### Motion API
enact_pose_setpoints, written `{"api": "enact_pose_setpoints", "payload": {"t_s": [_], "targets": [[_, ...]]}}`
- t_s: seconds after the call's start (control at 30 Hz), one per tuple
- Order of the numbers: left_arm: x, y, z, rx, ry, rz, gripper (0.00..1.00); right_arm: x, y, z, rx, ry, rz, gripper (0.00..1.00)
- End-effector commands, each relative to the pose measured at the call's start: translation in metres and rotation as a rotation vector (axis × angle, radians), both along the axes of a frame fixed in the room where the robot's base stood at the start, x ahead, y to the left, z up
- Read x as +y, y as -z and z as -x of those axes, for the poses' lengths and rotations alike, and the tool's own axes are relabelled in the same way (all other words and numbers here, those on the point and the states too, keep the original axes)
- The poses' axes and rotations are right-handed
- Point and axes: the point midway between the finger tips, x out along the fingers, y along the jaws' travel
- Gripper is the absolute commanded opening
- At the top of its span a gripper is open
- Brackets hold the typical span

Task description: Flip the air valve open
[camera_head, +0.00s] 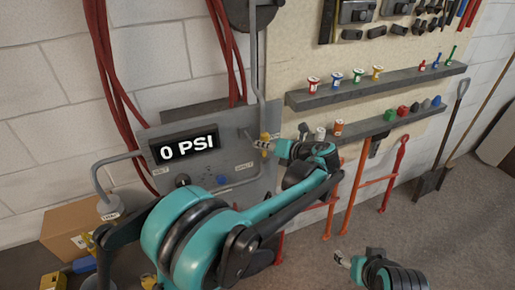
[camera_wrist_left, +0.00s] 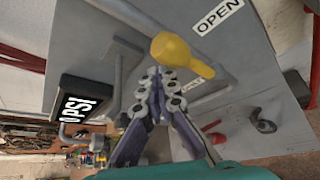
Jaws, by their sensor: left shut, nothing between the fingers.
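The yellow air valve handle (camera_head: 264,138) is on the right part of the grey panel (camera_head: 232,145). In the left wrist view the yellow handle (camera_wrist_left: 172,48) has a round knob end, and its bar slants toward the lower right. A white OPEN label (camera_wrist_left: 218,16) is beside it. My left gripper (camera_head: 262,145) is shut and empty. In the left wrist view its fingertips (camera_wrist_left: 163,76) are close to the knob; I cannot tell whether they touch it. My right gripper (camera_head: 341,259) is low at the right, away from the panel, its jaw state unclear.
A display (camera_head: 185,149) on the panel reads 0 PSI. A grey pipe (camera_head: 261,75) runs down to the valve area. Shelves (camera_head: 375,88) with coloured spools and a red-orange rack (camera_head: 375,183) are to the right. A cardboard box (camera_head: 68,230) sits on the floor at left.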

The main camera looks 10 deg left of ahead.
Motion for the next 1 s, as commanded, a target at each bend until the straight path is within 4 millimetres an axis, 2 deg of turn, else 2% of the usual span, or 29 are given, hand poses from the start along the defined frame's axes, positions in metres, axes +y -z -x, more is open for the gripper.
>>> {"api": "enact_pose_setpoints", "payload": {"t_s": [0.23,0.77,0.87,1.0], "targets": [[-0.008,-0.003,-0.006,-0.005,0.010,-0.001,0.00,0.000,0.000,0.000,0.000,0.000,0.000,0.65],[-0.011,-0.004,-0.008,-0.007,0.014,-0.003,0.00,0.000,0.000,0.000,0.000,0.000,0.000,0.65],[-0.014,-0.006,-0.006,-0.006,0.015,-0.003,0.00,0.000,0.000,0.000,0.000,0.000,0.000,0.65],[-0.026,-0.012,0.003,-0.005,0.017,-0.002,0.00,0.000,0.000,0.000,0.000,0.000,0.000,0.65]]}}
